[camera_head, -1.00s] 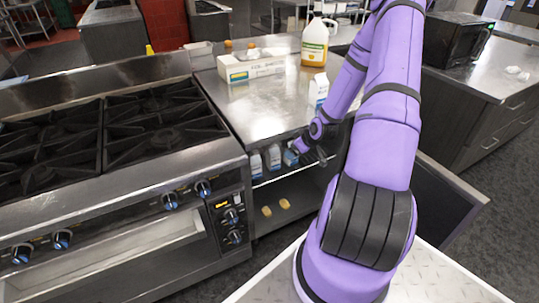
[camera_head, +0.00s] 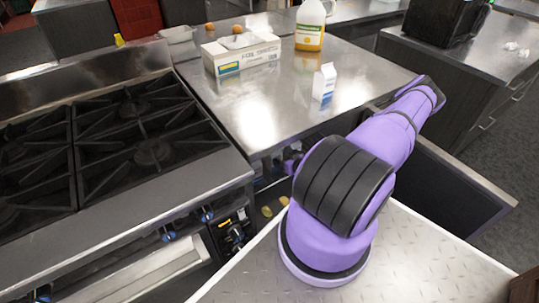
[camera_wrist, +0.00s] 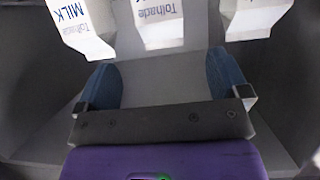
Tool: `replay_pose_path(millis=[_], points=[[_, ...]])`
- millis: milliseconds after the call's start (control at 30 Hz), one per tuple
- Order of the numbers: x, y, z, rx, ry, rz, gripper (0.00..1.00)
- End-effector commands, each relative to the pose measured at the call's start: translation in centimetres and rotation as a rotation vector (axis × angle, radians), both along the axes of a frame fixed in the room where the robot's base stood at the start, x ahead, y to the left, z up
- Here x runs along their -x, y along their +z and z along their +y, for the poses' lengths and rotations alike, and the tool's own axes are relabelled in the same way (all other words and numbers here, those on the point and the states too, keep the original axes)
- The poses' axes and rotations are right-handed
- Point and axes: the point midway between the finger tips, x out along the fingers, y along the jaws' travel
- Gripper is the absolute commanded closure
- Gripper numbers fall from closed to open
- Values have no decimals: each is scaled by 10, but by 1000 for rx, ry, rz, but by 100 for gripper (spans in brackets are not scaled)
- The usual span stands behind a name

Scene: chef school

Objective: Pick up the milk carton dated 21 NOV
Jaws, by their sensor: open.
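In the wrist view three white milk cartons stand in a row along the top edge: a left carton with "MILK" lettering (camera_wrist: 80,25), a middle carton (camera_wrist: 158,22) and a right carton (camera_wrist: 255,17). No date is readable on any of them. My gripper (camera_wrist: 162,66) is open and empty, its blue-padded fingers spread below the middle carton. Another small white and blue carton (camera_head: 324,84) stands upright on the steel counter in the head view. The cabinet cartons and my fingers are hidden there by the counter and my arm.
The steel counter (camera_head: 250,115) overhangs the open cabinet. A cabinet door (camera_head: 455,190) stands open at the right. A stove (camera_head: 130,190) is at the left. A white box (camera_head: 240,53) and a large jug (camera_head: 310,28) stand farther back. Two yellowish items (camera_head: 267,211) lie low in the cabinet.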

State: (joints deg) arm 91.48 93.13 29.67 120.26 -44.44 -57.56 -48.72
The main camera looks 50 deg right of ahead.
Motion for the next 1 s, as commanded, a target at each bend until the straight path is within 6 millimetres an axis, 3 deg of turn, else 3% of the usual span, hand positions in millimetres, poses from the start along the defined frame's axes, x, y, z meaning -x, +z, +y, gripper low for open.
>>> replay_pose_path(millis=[300,567,1000], points=[[-35,-17,-10,1,-8,-7,6],[-52,-24,-15,0,-7,-5,6],[-94,-42,-26,0,-6,-5,6]])
